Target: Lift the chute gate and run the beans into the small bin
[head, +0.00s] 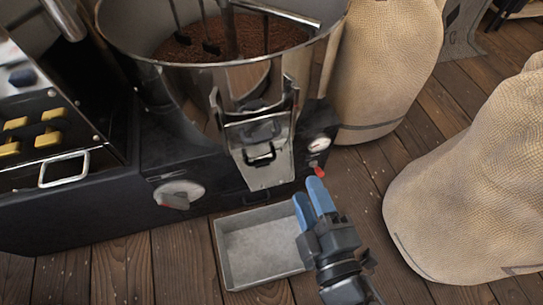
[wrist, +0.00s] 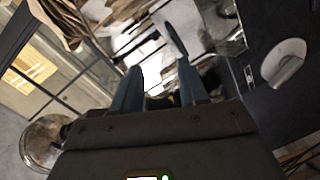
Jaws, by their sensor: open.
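The round metal drum (head: 130,45) at the top of the head view holds brown beans (head: 270,38). The chute gate (head: 258,131), a metal plate with a dark handle (head: 262,155), sits on the chute at the drum's front. The gate appears down, and no beans show on the chute (head: 265,176) below it. The small bin (head: 258,252) is a grey, empty, shallow metal tray on the floor under the chute. My gripper (head: 309,190) has blue fingers, open and empty, over the bin's right edge, below and right of the handle. Its fingers also show in the wrist view (wrist: 158,72).
Burlap sacks stand at the back (head: 385,70) and right (head: 475,185). The black machine base (head: 230,190) carries a white dial (head: 182,190), a gauge (head: 320,143) and a red-tipped lever (head: 319,170) near my fingers. Bare plank floor (head: 375,215) lies right of my gripper.

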